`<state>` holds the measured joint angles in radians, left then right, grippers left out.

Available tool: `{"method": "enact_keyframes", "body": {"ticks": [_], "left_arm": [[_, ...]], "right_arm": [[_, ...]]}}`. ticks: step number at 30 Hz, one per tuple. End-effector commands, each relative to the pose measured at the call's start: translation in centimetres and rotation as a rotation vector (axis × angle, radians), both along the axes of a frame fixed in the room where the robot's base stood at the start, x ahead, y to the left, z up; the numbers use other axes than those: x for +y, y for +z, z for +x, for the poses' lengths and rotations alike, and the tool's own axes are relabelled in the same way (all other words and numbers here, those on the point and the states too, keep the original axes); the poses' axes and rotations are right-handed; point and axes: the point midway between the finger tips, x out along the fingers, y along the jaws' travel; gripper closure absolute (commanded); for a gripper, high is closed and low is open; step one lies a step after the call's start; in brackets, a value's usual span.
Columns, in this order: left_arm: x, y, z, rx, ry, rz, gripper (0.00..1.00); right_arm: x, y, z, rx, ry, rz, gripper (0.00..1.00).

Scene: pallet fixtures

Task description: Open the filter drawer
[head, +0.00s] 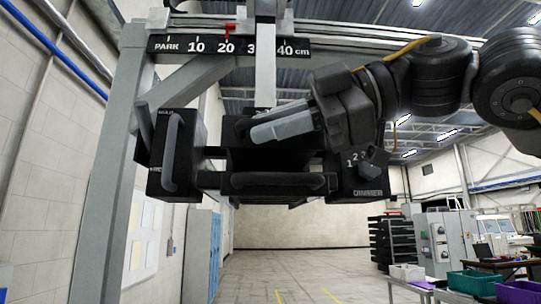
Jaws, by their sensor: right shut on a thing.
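A black unit hangs from a grey post under a rail. A black box (190,142) with an upright bar handle (172,155) is on its left. A long horizontal bar handle (275,181) crosses its lower front. I cannot tell from the lettering which part is the filter drawer. My right gripper (255,130) reaches in from the right. Its pale grey fingers are shut on a dark handle (242,128) at the upper middle of the unit; the fingers partly cover it. My left gripper is not in view.
A scale (228,46) marked PARK to 40 cm runs along the rail, with a red pointer (230,30) near 20. A grey upright frame post (108,190) stands at left. A knob (372,163) sits at the unit's lower right. The floor beyond is clear.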

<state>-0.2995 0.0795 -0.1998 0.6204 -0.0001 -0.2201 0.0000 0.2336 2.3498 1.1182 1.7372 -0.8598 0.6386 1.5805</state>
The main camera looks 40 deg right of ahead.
Motion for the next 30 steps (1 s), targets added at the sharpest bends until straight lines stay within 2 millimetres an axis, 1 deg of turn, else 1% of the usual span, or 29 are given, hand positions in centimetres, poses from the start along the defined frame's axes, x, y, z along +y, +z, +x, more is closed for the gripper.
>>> {"method": "enact_keyframes", "body": {"ticks": [1, 3, 6, 10, 16, 26, 27, 30], "left_arm": [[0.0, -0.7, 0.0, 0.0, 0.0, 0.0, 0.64], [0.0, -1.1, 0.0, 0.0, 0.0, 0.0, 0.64], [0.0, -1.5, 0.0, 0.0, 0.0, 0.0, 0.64], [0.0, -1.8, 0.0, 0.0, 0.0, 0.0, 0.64], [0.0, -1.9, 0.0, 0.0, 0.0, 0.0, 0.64], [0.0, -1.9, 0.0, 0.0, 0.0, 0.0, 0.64], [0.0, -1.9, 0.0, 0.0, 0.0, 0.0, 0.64], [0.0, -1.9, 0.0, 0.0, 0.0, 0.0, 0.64]], "right_arm": [[0.7, -0.4, -0.8, 0.0, -0.001, -0.005, 1.0], [1.4, -0.4, -1.8, 0.001, -0.001, -0.005, 1.0], [2.3, -0.3, -2.9, 0.001, 0.0, -0.004, 1.0], [3.1, -0.3, -4.0, 0.003, 0.001, -0.003, 1.0], [3.6, -0.2, -4.6, 0.004, 0.0, -0.002, 1.0], [3.6, -0.1, -4.7, 0.004, 0.0, -0.002, 1.0], [3.6, -0.1, -4.7, 0.004, 0.0, -0.002, 0.82], [3.6, -0.1, -4.7, 0.003, 0.0, -0.002, 0.69]]}}
